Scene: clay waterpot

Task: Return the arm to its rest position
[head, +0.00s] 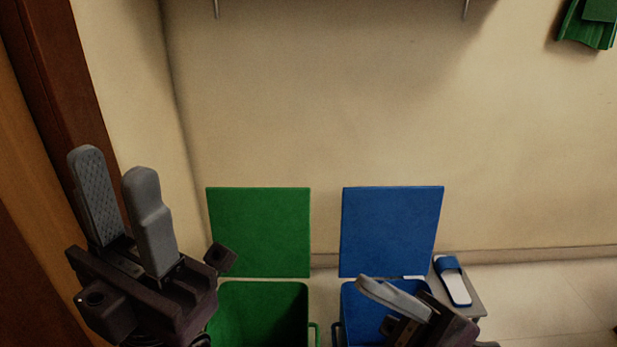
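My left gripper (114,166) is raised at the left of the head view, with its grey fingers pointing up. The fingers are apart with nothing between them. My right gripper (394,298) is low in the picture, in front of the blue bin. One grey finger shows clearly, pointing up and left; the rest is cut off or hidden, so I cannot tell its opening. No held object shows in it.
A green bin (265,289) and a blue bin (351,300) stand with upright lids against the wall. A blue and white slipper (453,281) lies on a small grey surface (476,304). A wooden frame (62,90) rises at left. Floor at right is clear.

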